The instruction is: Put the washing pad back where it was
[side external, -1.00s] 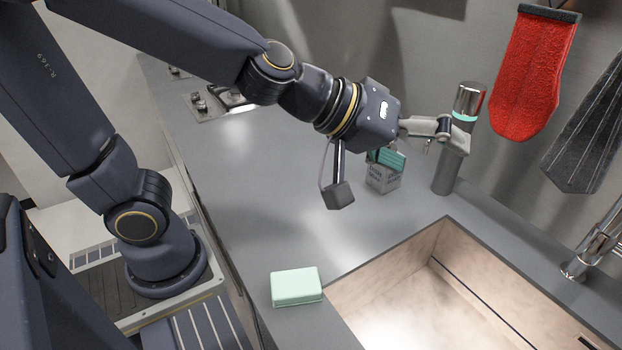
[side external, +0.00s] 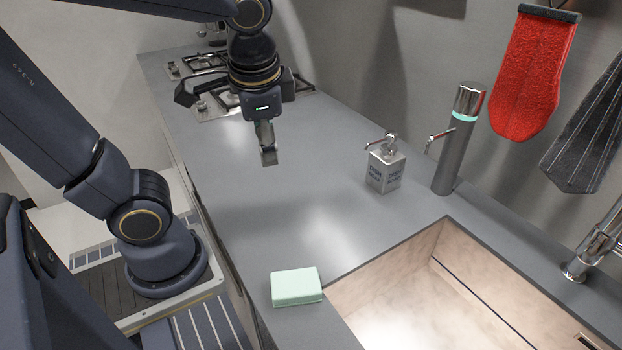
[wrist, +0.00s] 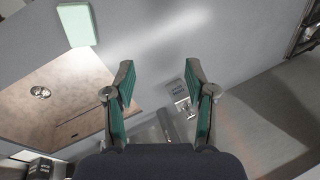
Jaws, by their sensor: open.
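The washing pad is a mint-green block (side external: 296,287) lying flat on the grey counter at the near left corner of the sink. It also shows in the wrist view at the upper left (wrist: 77,24). My gripper (side external: 269,160) is above the counter, well behind the pad and apart from it. In the wrist view my gripper (wrist: 160,75) has its two green-lined fingers spread with nothing between them. A square soap dispenser (side external: 385,170) with a pump stands on the counter to the right of my gripper.
The sink (side external: 450,285) opens at the lower right. A metal cylinder dispenser (side external: 458,140) stands beside the soap dispenser, and a faucet (side external: 592,245) is at the right edge. A stove (side external: 215,95) is at the back left. A red mitt (side external: 527,75) hangs on the wall. The middle of the counter (side external: 240,220) is clear.

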